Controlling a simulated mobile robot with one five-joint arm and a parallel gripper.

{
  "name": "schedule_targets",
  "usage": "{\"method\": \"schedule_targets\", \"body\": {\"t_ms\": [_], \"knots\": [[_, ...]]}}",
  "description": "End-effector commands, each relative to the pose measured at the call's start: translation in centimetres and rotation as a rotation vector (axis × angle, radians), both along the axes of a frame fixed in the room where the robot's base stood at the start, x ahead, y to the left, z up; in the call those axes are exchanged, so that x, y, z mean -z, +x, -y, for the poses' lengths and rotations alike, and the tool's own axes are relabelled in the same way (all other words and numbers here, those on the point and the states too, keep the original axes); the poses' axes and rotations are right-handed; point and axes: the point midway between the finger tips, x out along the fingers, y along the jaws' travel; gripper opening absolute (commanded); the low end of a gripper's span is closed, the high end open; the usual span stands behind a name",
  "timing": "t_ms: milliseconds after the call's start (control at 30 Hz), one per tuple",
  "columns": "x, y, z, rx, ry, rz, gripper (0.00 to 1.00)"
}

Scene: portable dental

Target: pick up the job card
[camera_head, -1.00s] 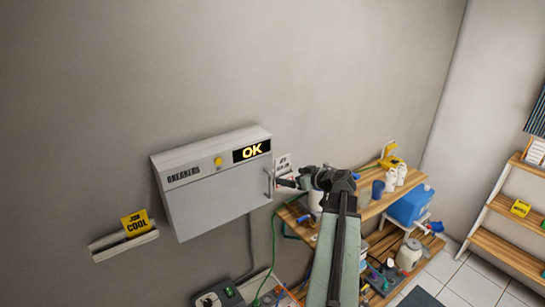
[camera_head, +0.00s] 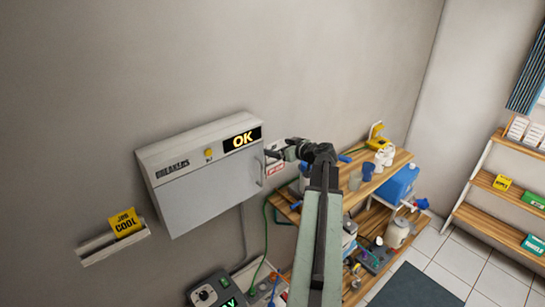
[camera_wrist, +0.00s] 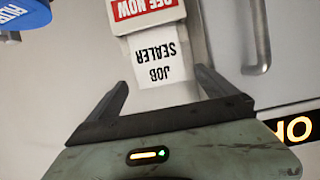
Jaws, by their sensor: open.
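A white card reading JOB SEALER (camera_wrist: 163,62) shows upside down in the wrist view, below a red-and-white SEE NOW label (camera_wrist: 145,10). My gripper (camera_wrist: 161,82) is open, with one finger on either side of the card's lower part; I cannot tell whether they touch it. In the head view my gripper (camera_head: 274,155) is just right of the breaker cabinet, by a small white-and-red sign (camera_head: 275,171). A yellow card reading JOB COOL (camera_head: 125,222) stands on a small wall ledge (camera_head: 100,250) at the left, away from my gripper.
The grey breaker cabinet (camera_head: 205,185) has a door handle (camera_wrist: 257,35) close to my gripper and a lit OK display (camera_head: 242,139). A wooden bench (camera_head: 350,198) with bottles and a blue box (camera_head: 398,184) is at the right. A shelf (camera_head: 500,190) stands farther right.

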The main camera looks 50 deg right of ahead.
Motion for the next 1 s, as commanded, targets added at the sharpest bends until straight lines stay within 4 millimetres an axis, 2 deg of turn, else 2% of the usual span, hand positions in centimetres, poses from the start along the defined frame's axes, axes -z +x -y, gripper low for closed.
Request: {"method": "schedule_targets", "body": {"t_ms": [33, 133, 367, 467, 600, 633, 1000], "knots": [[0.5, 1.2, 0.1, -0.003, -0.001, 0.000, 0.96], [1.1, 2.8, 0.3, -0.002, 0.001, 0.000, 0.96], [1.0, 3.3, 0.2, -0.001, 0.000, 0.001, 0.96], [1.0, 3.3, 0.2, -0.001, 0.000, 0.001, 0.74], [1.0, 3.3, 0.1, -0.002, 0.001, 0.000, 0.35], [1.0, 3.3, 0.1, -0.002, 0.001, 0.000, 0.31], [0.5, 3.3, -0.1, -0.005, 0.001, 0.000, 0.31]]}}
